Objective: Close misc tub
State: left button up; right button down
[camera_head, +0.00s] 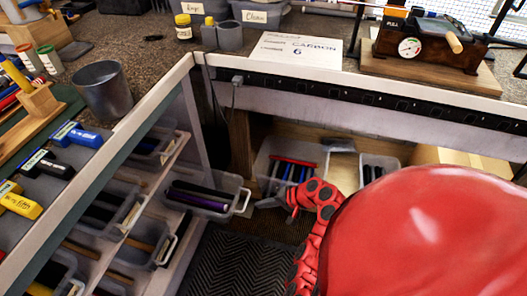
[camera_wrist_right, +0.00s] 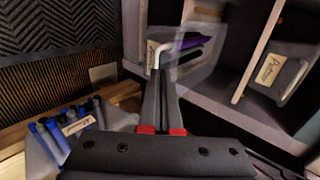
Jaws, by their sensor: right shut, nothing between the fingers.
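My right gripper (camera_head: 262,203) is just right of the tub's handle. In the right wrist view its fingers (camera_wrist_right: 158,76) are together and empty, with tips at the handle. I cannot tell whether they touch it. My left gripper is not in view.
Other tubs (camera_head: 150,238) sit in the left cubbies. Under the bench, a tub (camera_head: 262,160) holds red and blue grips. A white-edged bench (camera_head: 140,118) is above the cubbies. A dark ridged mat (camera_head: 235,262) covers the floor. My red arm hides the lower right.

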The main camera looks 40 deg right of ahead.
aim_at(232, 205)
jog(key=w+a+f, duration=0.1)
jog(key=w, duration=0.1)
jog(key=w+a+f, duration=0.1)
jog(key=w+a, duration=0.1)
jog(key=w+a+f, duration=0.1)
jog(key=w, duration=0.1)
jog(key=shift+a+f, duration=0.15)
jog(key=shift+a, duration=0.25)
jog(key=shift+w+a, duration=0.2)
jog(key=shift+w, duration=0.15)
jog(key=shift+w, duration=0.1)
jog(key=w+a, duration=0.2)
jog(key=w, duration=0.1)
jog(key=w+a, duration=0.2)
jog(key=w+a+p, duration=0.1)
jog(key=w+a, duration=0.2)
jog(key=shift+w+a, duration=0.1)
jog(key=shift+w, duration=0.25)
jog(key=w+a, duration=0.2)
jog(key=w+a+b, duration=0.1)
jog(key=w+a, duration=0.1)
jog(key=w, duration=0.1)
jog(key=w+a+b, duration=0.1)
jog(key=w+a, duration=0.1)
jog(key=w, duration=0.1)
jog(key=shift+w+a, duration=0.15)
jog(key=shift+w, duration=0.05)
jog(key=shift+w+a+b, duration=0.25)
jog(key=shift+w+b, duration=0.05)
jog(key=shift+b, duration=0.05)
